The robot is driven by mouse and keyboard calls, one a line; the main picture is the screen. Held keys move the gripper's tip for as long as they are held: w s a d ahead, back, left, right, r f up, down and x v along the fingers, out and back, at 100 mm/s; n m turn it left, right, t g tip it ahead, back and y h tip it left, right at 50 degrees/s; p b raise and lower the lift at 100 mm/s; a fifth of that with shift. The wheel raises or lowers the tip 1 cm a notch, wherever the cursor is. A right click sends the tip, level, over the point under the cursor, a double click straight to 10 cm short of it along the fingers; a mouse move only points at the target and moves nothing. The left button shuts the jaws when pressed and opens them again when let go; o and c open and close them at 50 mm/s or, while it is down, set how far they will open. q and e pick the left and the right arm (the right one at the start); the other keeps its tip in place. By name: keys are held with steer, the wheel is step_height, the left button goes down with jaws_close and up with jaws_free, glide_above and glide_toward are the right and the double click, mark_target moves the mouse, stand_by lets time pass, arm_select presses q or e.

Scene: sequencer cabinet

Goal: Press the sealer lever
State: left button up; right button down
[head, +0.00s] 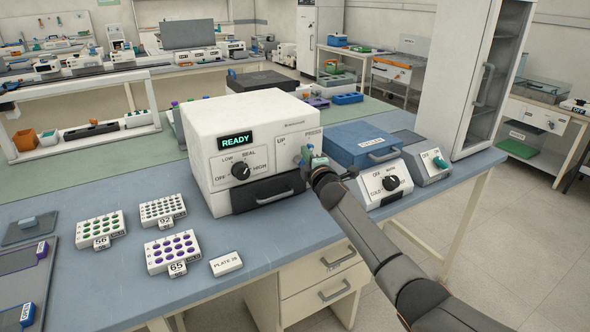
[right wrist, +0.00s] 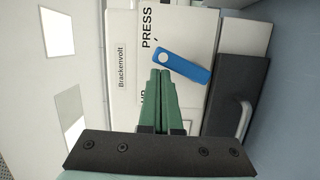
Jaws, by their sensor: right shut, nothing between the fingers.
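The sealer (head: 245,150) is a white box on the blue-grey bench, with a lit READY display (head: 235,140), a dial (head: 240,171) and a dark drawer. Its lever is a short blue bar in the right wrist view (right wrist: 186,68), with a pale round spot at one end, beside the PRESS label (right wrist: 148,25). My right gripper (head: 310,158) is at the right side of the sealer front. Its green fingers (right wrist: 160,74) are shut and empty, their tips close beside the lever. I cannot tell whether they touch it. My left gripper is out of view.
A blue-lidded device (head: 362,145) with a dial and a small switch box (head: 433,160) stand right of the sealer. Tube racks (head: 172,250) and a PLATE 28 block (head: 226,264) lie at front left. A tall cabinet (head: 470,75) stands at the right.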

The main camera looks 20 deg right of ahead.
steer(key=shift+d, duration=0.4)
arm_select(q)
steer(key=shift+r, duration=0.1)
arm_select(e)
steer(key=shift+d, duration=0.15)
stand_by(0.3)
